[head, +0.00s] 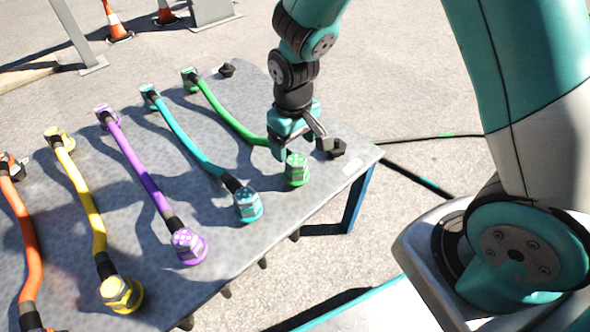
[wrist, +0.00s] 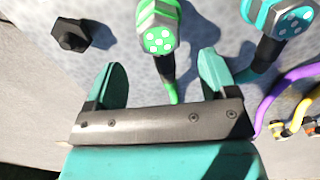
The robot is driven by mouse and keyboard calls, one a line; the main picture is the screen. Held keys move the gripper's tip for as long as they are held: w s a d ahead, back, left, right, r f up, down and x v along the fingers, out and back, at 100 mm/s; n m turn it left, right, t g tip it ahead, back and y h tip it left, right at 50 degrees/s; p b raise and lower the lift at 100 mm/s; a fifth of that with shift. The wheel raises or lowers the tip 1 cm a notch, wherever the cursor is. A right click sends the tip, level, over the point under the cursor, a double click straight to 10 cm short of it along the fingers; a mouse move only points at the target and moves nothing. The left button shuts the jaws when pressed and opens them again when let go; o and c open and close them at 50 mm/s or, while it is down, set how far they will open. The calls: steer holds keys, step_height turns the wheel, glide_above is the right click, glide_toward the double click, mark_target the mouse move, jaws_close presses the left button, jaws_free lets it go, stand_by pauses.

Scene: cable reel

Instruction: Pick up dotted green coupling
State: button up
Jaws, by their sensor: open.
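The dotted green coupling (head: 297,170) stands at the near end of a green cable on the grey table, close to the table's right corner. In the wrist view its white-dotted face (wrist: 158,40) shows at the top centre, beyond the fingertips. My gripper (head: 300,148) is open and empty, just above and behind the coupling in the head view. In the wrist view my open fingers (wrist: 162,72) stand on either side of the green cable, with the coupling ahead of the gap. I cannot tell whether they touch anything.
A teal coupling (head: 248,205) stands close on the left, then purple (head: 188,246) and yellow (head: 121,294) ones with their cables. A black knob (head: 338,148) lies right of my gripper. Another black knob (head: 227,69) is at the table's far edge.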

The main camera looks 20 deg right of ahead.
mark_target(295, 158)
steer(key=f+b, duration=0.1)
steer(key=f, duration=0.2)
steer(key=f+b, duration=0.2)
steer(key=f, duration=0.2)
steer(key=shift+s+f, duration=0.2)
steer(key=shift+f, duration=0.05)
steer(key=c, duration=1.1)
